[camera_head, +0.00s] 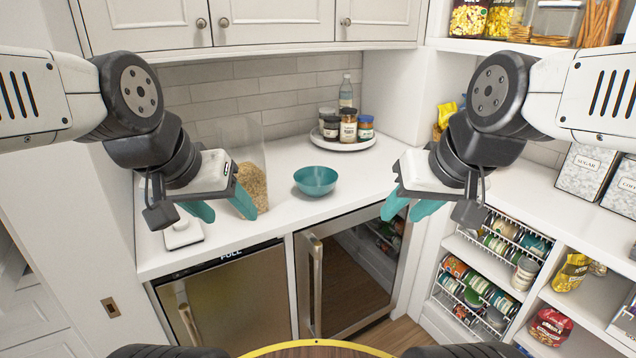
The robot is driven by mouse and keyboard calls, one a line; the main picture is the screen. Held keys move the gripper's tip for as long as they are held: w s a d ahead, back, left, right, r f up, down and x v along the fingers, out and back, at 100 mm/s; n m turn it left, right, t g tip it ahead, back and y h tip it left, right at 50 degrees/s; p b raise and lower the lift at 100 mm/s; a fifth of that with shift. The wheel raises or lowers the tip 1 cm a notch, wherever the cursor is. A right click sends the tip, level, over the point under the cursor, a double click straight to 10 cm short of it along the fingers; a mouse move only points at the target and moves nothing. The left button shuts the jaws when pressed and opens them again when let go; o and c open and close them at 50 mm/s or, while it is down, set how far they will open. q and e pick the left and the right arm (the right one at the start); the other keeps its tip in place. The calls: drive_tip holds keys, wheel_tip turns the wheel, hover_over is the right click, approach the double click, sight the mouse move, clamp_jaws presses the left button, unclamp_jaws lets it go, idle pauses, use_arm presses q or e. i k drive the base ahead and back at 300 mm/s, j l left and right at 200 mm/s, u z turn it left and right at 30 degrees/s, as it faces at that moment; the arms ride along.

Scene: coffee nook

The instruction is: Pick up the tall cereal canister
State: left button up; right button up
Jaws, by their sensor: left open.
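The tall cereal canister (252,180) is clear, with tan cereal in its lower part. It stands upright on the white counter at the left, near the back wall. My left gripper (221,208) is open and empty, with teal fingers, and it overlaps the canister's left side and base in the picture. I cannot tell whether it touches the canister. My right gripper (411,208) is open and empty in front of the counter's right part, well apart from the canister.
A teal bowl (316,180) stands right of the canister. Behind it, a round white tray (341,145) holds jars and a bottle. A small white object (183,235) lies at the counter's left. Shelves with cans and bags are at the right; cabinets (255,22) hang above.

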sight(241, 138)
drive_tip(key=j+z, duration=0.3)
drive_tip(key=j, duration=0.15)
drive_tip(key=k+j+z, duration=0.1)
drive_tip(key=j+z, duration=0.15)
drive_tip(key=j, duration=0.15)
drive_tip(key=k+j+z, duration=0.15)
drive_tip(key=j+z, duration=0.15)
drive_tip(key=j, duration=0.15)
drive_tip(key=i+j, duration=0.1)
drive_tip(key=j, duration=0.25)
drive_tip(key=i+j, duration=0.15)
drive_tip(key=j, duration=0.25)
